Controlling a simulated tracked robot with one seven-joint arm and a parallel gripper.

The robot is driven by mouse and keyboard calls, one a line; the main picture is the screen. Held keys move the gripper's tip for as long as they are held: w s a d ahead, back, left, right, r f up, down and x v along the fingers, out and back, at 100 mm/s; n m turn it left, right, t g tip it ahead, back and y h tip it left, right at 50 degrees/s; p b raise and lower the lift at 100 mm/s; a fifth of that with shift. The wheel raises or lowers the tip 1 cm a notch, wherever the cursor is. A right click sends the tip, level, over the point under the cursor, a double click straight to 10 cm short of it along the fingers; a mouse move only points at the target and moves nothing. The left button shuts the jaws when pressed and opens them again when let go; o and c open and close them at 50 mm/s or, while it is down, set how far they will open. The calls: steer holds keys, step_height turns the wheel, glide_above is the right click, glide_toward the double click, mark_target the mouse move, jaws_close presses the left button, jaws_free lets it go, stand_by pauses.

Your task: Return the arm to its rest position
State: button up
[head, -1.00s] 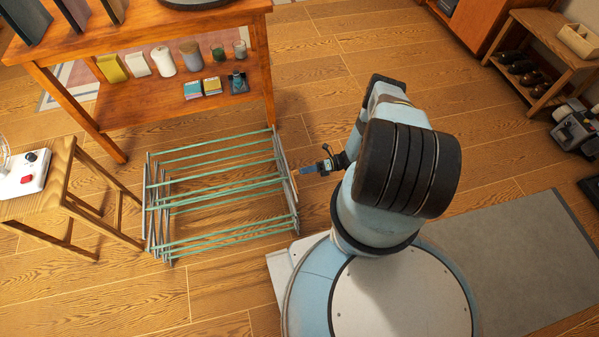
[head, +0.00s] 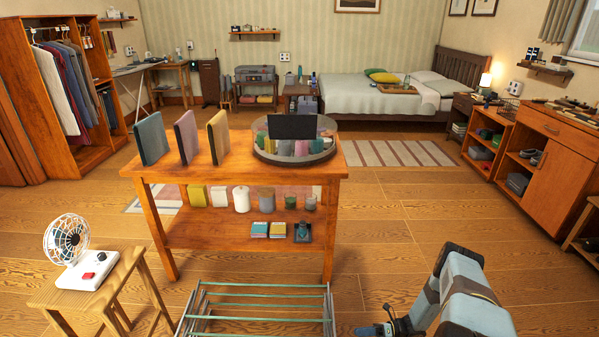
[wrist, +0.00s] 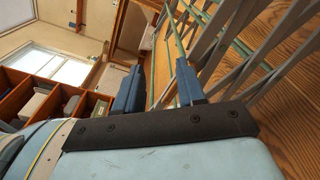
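My arm (head: 470,295), pale blue and grey, rises at the bottom right of the head view and is bent. My gripper (wrist: 158,80) shows in the wrist view with its two blue fingers apart and nothing held between them. In the head view the gripper (head: 377,330) is at the bottom edge, partly cut off, just right of a drying rack (head: 262,292). In the wrist view the rack's bars (wrist: 218,45) stand close by the right finger; I cannot tell whether they touch.
A wooden table (head: 255,186) with upright books and a round tray stands behind the rack. A stool (head: 105,290) with a fan (head: 70,243) is at the left. Cabinets (head: 548,170) line the right wall. The wooden floor right of the table (head: 390,225) is clear.

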steer(key=w+d+r+n+g+h, duration=0.2)
steer(key=w+r+n, duration=0.3)
steer(key=r, duration=0.8)
steer(key=w+d+r+n+g+h, duration=0.3)
steer(key=w+r, duration=0.4)
steer(key=r, duration=0.6)
step_height(320, 180, up, 28)
steer(key=a+n+t+h, duration=0.25)
steer(key=n+h, duration=0.25)
steer(key=n, duration=0.3)
steer(key=s+a+r+n+t+h, duration=0.1)
steer(key=s+a+r+n+h, duration=0.1)
steer(key=s+r, duration=0.4)
steer(key=s+a+r+n+t+h, duration=0.1)
steer(key=s+r+n, duration=0.15)
steer(key=r, duration=0.65)
steer(key=s+a+r+n+t+h, duration=0.1)
steer(key=s+a+r+n+h, duration=0.1)
steer(key=s+r, duration=0.4)
steer(key=s+r+n+t+h, duration=0.1)
steer(key=s+r+n+t, duration=0.1)
steer(key=s, duration=0.8)
steer(key=s+r+n+t+h, duration=0.1)
steer(key=s+r+n+t, duration=0.2)
steer(key=s+r, duration=0.3)
steer(key=s+n, duration=0.1)
steer(key=s, duration=0.3)
steer(key=shift+a+r+h, duration=0.25)
steer(key=shift+r+h, duration=0.05)
steer(key=shift+r, duration=0.1)
